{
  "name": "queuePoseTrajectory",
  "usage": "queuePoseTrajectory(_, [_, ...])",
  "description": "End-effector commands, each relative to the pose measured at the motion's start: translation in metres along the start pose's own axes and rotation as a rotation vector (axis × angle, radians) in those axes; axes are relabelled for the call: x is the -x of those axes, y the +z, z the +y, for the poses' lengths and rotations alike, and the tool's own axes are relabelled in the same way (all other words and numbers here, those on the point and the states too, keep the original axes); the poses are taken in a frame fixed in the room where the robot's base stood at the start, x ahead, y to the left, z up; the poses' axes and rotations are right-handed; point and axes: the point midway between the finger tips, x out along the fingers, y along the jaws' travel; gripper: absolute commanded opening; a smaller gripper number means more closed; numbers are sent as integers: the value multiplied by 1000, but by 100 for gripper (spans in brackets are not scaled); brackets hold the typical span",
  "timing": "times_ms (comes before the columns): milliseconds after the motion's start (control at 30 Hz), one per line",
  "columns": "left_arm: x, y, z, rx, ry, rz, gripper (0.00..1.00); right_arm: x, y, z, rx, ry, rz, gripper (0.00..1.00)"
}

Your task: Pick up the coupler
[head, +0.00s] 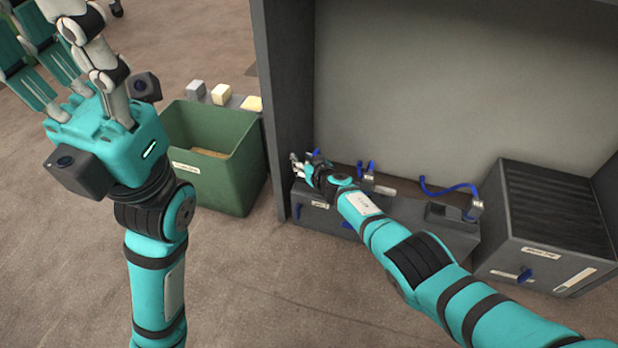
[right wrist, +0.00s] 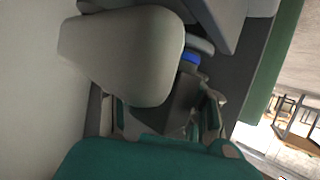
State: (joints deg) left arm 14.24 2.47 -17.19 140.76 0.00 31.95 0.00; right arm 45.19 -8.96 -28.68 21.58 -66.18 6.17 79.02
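No part is clearly labelled as the coupler. A grey fitting with a blue lever (head: 365,170) stands on the low grey ledge, just right of my right gripper. A blue hose (head: 445,188) ends in a grey metal fitting (head: 474,209) further right. My right gripper (head: 298,165) is at the ledge's left end, close to another small blue part (head: 315,153). In the right wrist view a large grey finger (right wrist: 125,55) covers much of the picture, and a blue band (right wrist: 190,57) shows beyond it. Contact is hidden. My left gripper (head: 75,45) is raised at the upper left, away from the ledge.
A green bin (head: 235,180) stands left of the dark upright panel (head: 287,90). Small pale blocks (head: 221,94) lie behind it. A dark ribbed box (head: 555,215) stands at the right. A large grey panel (head: 460,85) rises behind the ledge. Floor in front is clear.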

Motion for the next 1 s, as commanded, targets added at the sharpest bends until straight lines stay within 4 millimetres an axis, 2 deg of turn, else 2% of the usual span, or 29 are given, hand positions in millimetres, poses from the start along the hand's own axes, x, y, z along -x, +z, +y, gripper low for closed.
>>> queuePoseTrajectory(133, [0, 0, 0, 0, 0, 0, 36, 0, 0, 0, 0, 0, 0, 32])
queuePoseTrajectory(333, [0, 0, 0, 0, 0, -1, 36, 0, 0, 0, 0, 0, 0, 5])
queuePoseTrajectory(400, [0, 0, 0, 0, 0, -1, 36, 0, 0, 0, 0, 0, 0, 0])
queuePoseTrajectory(1000, [0, 0, 0, 0, -1, -1, 36, 0, 0, 0, 0, 0, 0, 0])
